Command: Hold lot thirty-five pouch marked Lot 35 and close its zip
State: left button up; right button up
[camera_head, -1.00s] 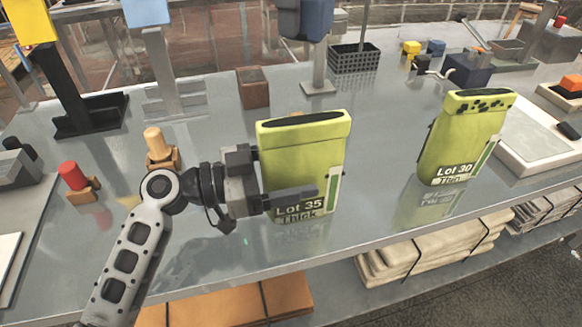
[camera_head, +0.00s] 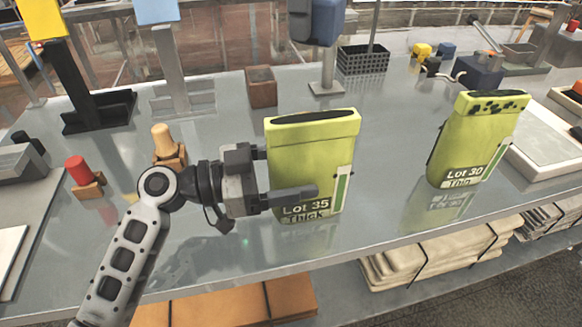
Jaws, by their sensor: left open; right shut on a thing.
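The Lot 35 pouch (camera_head: 309,160) is lime green and marked "Lot 35 Thick". It stands upright on the grey table at the centre, with a dark slot along its top; whether its zip is closed I cannot tell. My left gripper (camera_head: 288,174) is open at the pouch's left side. One finger lies across the pouch's front over the label, and the other reaches toward its upper left edge, its tip hidden. No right gripper can be made out in the view.
A second green pouch marked Lot 30 (camera_head: 470,141) stands to the right. Behind are a brown box (camera_head: 261,86), a black basket (camera_head: 362,59) and a dark blue stand (camera_head: 318,20). Red (camera_head: 79,168) and tan (camera_head: 163,138) pegs stand left. The table's front edge is near.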

pick_arm(q)
jog(key=shift+w+d+b, duration=0.15)
jog(key=shift+d+b, duration=0.25)
jog(key=shift+d, duration=0.15)
pick_arm(e)
jog(key=shift+f, duration=0.4)
pick_arm(q)
jog(key=shift+c, duration=0.3)
jog(key=c, duration=0.7)
jog(key=o, duration=0.8)
jog(key=shift+o, duration=0.2)
